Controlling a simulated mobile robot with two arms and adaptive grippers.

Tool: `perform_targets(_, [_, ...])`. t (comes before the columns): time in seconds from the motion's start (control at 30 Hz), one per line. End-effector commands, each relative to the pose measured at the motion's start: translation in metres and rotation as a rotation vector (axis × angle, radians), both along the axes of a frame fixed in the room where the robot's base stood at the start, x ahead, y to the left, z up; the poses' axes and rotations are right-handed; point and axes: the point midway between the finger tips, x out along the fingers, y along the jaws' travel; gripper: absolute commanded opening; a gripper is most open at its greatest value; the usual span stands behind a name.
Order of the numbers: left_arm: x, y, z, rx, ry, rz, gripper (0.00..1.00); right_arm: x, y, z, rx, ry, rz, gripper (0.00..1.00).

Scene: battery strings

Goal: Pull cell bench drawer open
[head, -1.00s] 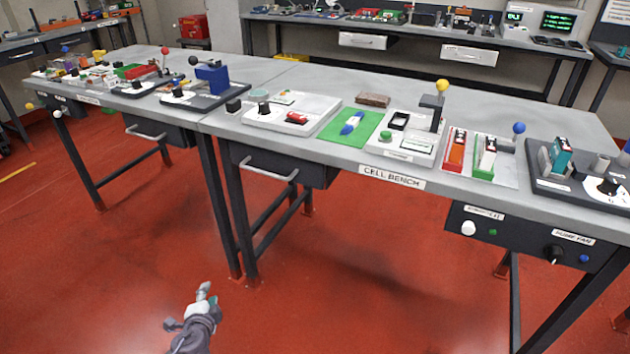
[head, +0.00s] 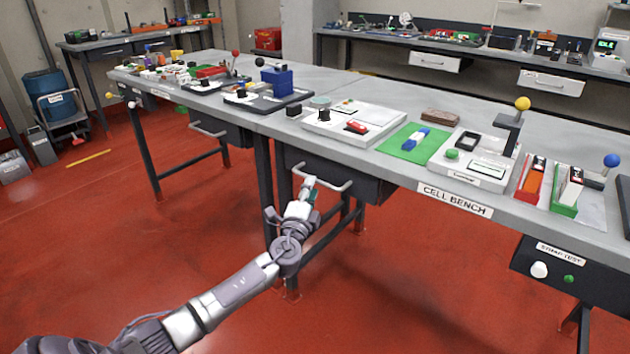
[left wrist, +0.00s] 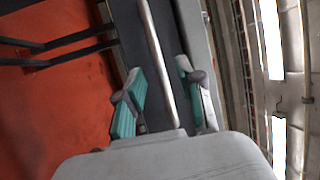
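The cell bench drawer (head: 365,187) is a dark box under the grey bench top and looks closed. Its pale bar handle (head: 338,187) spans the front. My left gripper (head: 308,184) is at the left part of this handle. In the left wrist view, the handle (left wrist: 155,50) runs between the two teal-padded fingers of my left gripper (left wrist: 162,92). The fingers are spread, with a gap visible on each side of the bar. Whether the bar is deep between the pads is hard to tell. My right gripper is not in view.
The bench top carries a green mat (head: 405,144), a white tray (head: 350,130) and other devices. The CELL BENCH label (head: 455,200) is on its front edge. Dark bench legs (head: 264,190) stand below the drawer's left side. The red floor in front is clear.

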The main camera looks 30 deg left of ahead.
Motion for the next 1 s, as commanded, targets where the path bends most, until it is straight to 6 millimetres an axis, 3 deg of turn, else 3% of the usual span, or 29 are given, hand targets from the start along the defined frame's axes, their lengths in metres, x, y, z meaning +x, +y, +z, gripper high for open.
perform_targets(0.23, [0.031, 0.010, 0.006, -0.001, -0.001, 0.001, 0.37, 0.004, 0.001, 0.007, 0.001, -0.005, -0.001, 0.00])
perform_targets(0.6, [0.037, 0.012, 0.007, 0.000, 0.001, 0.000, 0.37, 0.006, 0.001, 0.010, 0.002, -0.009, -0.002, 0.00])
perform_targets(0.63, [0.037, 0.012, 0.006, 0.000, 0.001, 0.000, 0.36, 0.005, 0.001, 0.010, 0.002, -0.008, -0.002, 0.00])
perform_targets(0.83, [0.036, 0.012, 0.006, 0.000, 0.001, 0.000, 0.02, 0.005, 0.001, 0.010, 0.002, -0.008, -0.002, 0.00])
perform_targets(1.0, [0.036, 0.012, 0.006, 0.000, 0.001, 0.000, 0.00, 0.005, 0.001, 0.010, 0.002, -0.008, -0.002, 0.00])
